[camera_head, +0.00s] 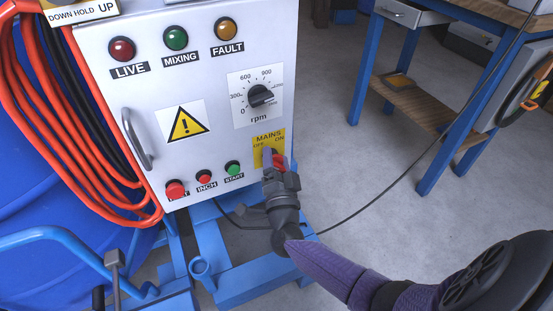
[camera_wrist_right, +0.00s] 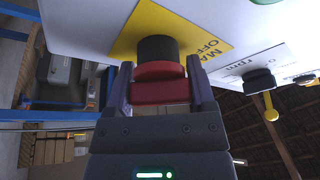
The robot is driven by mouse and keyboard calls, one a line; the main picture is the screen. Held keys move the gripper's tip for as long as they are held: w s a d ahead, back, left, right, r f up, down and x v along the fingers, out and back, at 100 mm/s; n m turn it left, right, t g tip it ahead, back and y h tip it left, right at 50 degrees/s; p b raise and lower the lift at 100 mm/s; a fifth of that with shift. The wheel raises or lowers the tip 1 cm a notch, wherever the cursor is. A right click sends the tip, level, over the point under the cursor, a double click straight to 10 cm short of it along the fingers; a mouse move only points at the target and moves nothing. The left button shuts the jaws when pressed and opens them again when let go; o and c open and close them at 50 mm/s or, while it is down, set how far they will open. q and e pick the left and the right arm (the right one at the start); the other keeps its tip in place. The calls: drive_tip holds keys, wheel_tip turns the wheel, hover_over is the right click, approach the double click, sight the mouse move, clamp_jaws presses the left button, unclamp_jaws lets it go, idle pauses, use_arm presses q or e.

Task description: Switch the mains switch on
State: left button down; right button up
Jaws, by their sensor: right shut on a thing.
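The mains switch is a red and black rotary knob on a yellow plate (camera_head: 266,140) marked MAINS, OFF and ON, low on the right of the grey control panel (camera_head: 190,85). My right gripper (camera_head: 274,162) reaches it from below and is shut on the knob. In the right wrist view the two fingers sit on either side of the red part (camera_wrist_right: 158,92), with the black part (camera_wrist_right: 157,48) beyond against the yellow plate. The knob's pointing direction is mostly hidden by the fingers. The LIVE lamp (camera_head: 122,49) looks dark red. My left gripper is not in view.
The rpm dial (camera_head: 262,95) is just above the switch. The red button (camera_head: 175,189), INCH (camera_head: 204,176) and START (camera_head: 233,168) buttons lie to its left. Orange cable (camera_head: 60,150) hangs at the left. A blue workbench (camera_head: 440,160) stands at the right; open floor lies between.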

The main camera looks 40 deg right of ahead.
drive_tip(key=m+g+p, duration=0.1)
drive_tip(key=m, duration=0.2)
drive_tip(key=shift+m+g+p, duration=0.3)
drive_tip(key=shift+m+p, duration=0.05)
drive_tip(key=shift+m, duration=0.05)
drive_tip(key=m+p, duration=0.1)
drive_tip(key=m, duration=0.1)
drive_tip(key=m+g+p, duration=0.1)
drive_tip(key=m, duration=0.1)
drive_tip(key=shift+m+g, duration=0.3)
drive_tip(key=shift+m+g+y+p, duration=0.3)
drive_tip(key=shift+m+g+p, duration=0.1)
drive_tip(key=shift+m+p, duration=0.7)
drive_tip(key=m+y+p, duration=0.1)
drive_tip(key=m, duration=0.1)
drive_tip(key=m+g+y+p, duration=0.1)
drive_tip(key=m, duration=0.1)
drive_tip(key=shift+a+f, duration=0.1)
drive_tip(key=shift+f, duration=0.1)
drive_tip(key=shift+f+m+y+p, duration=0.1)
drive_tip(key=shift+m+y+p, duration=0.35)
drive_tip(key=shift+m, duration=0.15)
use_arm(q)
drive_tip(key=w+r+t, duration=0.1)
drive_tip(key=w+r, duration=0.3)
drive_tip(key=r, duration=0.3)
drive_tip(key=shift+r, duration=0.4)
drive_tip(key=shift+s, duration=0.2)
